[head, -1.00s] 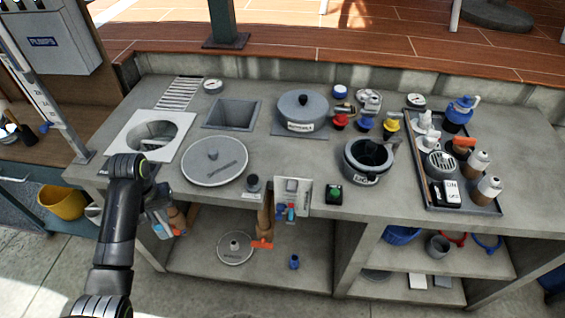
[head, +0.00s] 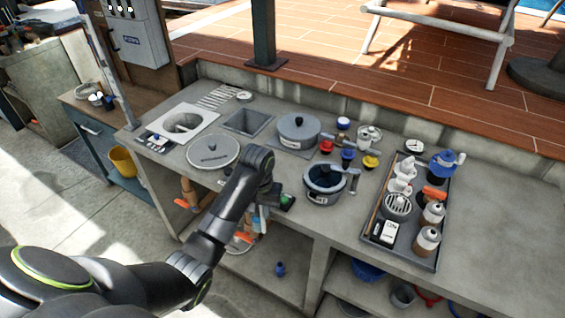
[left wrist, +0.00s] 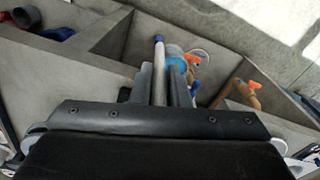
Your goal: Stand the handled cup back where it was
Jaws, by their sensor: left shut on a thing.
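My left gripper (head: 262,190) is over the front edge of the counter, left of the dark pot. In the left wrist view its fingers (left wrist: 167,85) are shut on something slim. A grey blue-tipped rod (left wrist: 159,62) and a pale blue rounded shape (left wrist: 176,57) show at the fingertips. I take the held thing for the handled cup, but its outline is mostly hidden. In the head view my arm hides what is held. My right gripper is not in view.
The counter (head: 490,205) is bare at the far right. A dark pot (head: 325,180), a lidded pot (head: 298,130), a round lid (head: 213,151) and a tray of bottles (head: 412,262) stand on it. Shelves lie below.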

